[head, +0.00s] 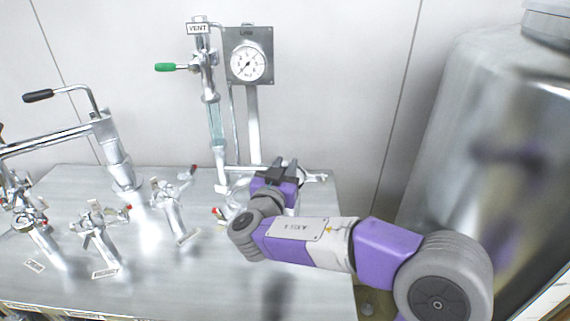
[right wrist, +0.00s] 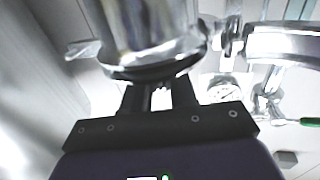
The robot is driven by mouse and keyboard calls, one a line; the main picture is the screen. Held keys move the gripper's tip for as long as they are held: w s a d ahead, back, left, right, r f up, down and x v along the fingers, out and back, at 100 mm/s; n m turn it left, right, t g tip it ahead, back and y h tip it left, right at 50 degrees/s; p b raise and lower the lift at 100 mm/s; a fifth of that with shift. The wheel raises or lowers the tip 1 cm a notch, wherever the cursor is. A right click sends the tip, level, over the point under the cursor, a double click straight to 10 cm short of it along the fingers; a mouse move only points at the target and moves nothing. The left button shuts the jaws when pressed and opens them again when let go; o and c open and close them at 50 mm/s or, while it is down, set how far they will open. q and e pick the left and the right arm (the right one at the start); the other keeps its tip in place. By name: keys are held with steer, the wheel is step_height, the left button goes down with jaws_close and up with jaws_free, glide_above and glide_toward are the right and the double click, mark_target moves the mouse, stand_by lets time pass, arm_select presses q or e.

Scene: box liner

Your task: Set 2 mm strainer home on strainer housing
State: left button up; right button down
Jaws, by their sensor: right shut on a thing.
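My right gripper (head: 283,170) is over the steel bench, in front of the foot of the gauge stand. In the right wrist view its two dark fingers (right wrist: 158,98) are shut on a part that I take for the 2 mm strainer, mostly hidden by the fingers and blur. A shiny metal cylinder with a flanged lower rim (right wrist: 145,30) fills the top of that view, close to the fingertips. I take it for the strainer housing. I cannot tell whether strainer and housing touch. In the head view my gripper hides most of this spot. My left gripper is not in view.
A round pressure gauge (head: 248,64) and a vent pipe with a green-handled valve (head: 178,67) rise behind the gripper. Several valves and a black-handled pipe (head: 60,94) crowd the bench's left. A large steel tank (head: 480,130) stands right. The bench's front (head: 220,285) is clear.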

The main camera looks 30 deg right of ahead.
steer(key=shift+f, duration=0.35)
stand_by(0.7)
steer(key=c, duration=1)
jaws_free()
steer(key=shift+o, duration=0.9)
steer(key=shift+f, duration=0.15)
steer(key=v, duration=0.7)
steer(key=shift+s+a, duration=0.25)
